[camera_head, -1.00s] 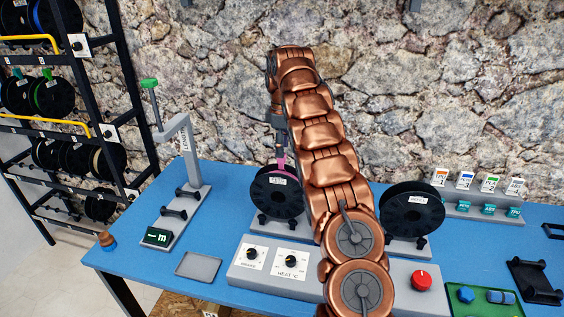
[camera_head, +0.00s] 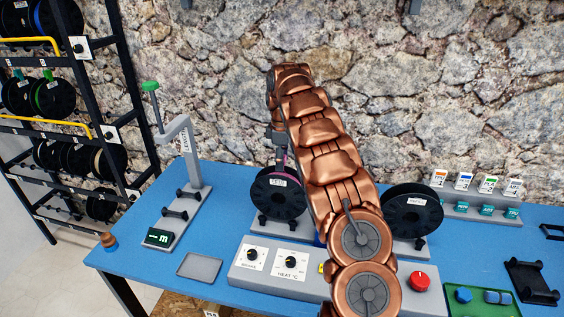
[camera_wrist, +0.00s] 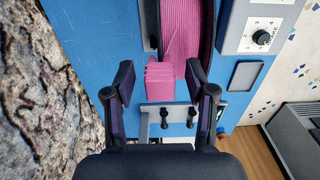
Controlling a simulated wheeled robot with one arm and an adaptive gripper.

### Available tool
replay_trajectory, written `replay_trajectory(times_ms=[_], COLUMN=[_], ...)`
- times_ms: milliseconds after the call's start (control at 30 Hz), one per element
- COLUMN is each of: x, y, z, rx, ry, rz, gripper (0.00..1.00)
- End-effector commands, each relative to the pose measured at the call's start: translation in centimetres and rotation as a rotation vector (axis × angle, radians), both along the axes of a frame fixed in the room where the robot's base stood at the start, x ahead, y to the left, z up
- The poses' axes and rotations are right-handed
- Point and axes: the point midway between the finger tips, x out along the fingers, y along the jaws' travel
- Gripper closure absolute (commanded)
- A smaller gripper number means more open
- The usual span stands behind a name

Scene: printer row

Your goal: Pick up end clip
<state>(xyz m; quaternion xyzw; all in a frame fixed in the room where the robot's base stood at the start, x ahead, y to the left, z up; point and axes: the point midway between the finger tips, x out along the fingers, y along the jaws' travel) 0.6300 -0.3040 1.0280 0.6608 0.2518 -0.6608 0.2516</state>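A pink ridged block, which looks like the end clip (camera_wrist: 160,84), sits at the rim of a black spool (camera_head: 278,197) wound with pink filament (camera_wrist: 181,30). In the wrist view the block lies between the two dark fingers of my gripper (camera_wrist: 160,72), with gaps on both sides. My gripper is open, pointing down over the spool. In the head view my gripper (camera_head: 281,150) is just above the spool's top, and only a sliver of pink shows there. My copper arm hides part of the bench behind it.
A second black spool (camera_head: 413,212) stands right of my arm. A control box (camera_head: 270,264) with knobs and a red button (camera_head: 420,281) is in front. A scale stand (camera_head: 188,190) and grey tray (camera_head: 199,266) are left, on the blue bench (camera_head: 140,245).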

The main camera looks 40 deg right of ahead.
Motion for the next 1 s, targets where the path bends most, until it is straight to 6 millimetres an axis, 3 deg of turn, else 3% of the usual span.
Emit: replay_trajectory(times_ms=[33, 400, 1000], x=[0.0, 0.0, 0.1], y=[0.0, 0.0, 0.1], z=[0.0, 0.0, 1.0], rx=[0.000, 0.000, -0.001], ry=[0.000, 0.000, -0.002], rz=[0.000, 0.000, 0.002], gripper=[0.51, 0.87, 0.87])
